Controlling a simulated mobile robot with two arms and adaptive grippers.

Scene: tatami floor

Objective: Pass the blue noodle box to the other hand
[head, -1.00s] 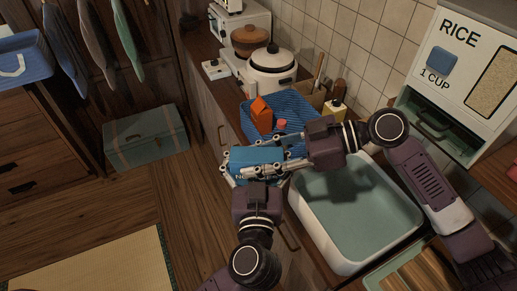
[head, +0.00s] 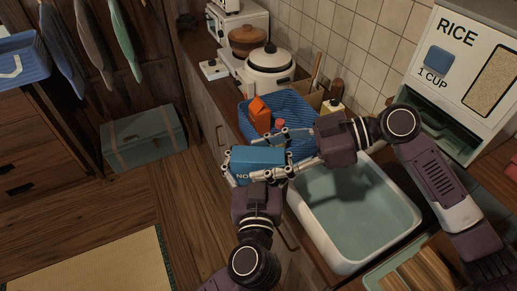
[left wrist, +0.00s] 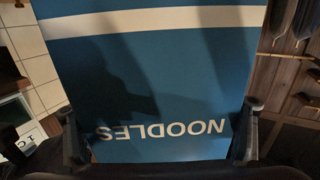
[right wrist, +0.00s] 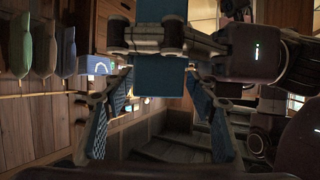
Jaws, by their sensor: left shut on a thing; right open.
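The blue noodle box (head: 257,160) is held up in front of the counter in the head view. My left gripper (head: 254,177) is shut on it from below. In the left wrist view the box (left wrist: 160,85) fills the middle, its NOODLES lettering upside down between the two fingers. My right gripper (head: 283,150) is open, to the right of the box. In the right wrist view its fingers (right wrist: 160,110) are spread apart, with the box (right wrist: 160,75) just beyond them and apart from the pads.
A white sink basin (head: 300,215) lies below my right arm. A blue basket (head: 246,122) holding an orange carton (head: 260,114) stands behind the box. A rice cooker (head: 270,75) and rice dispenser (head: 465,45) stand on the counter.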

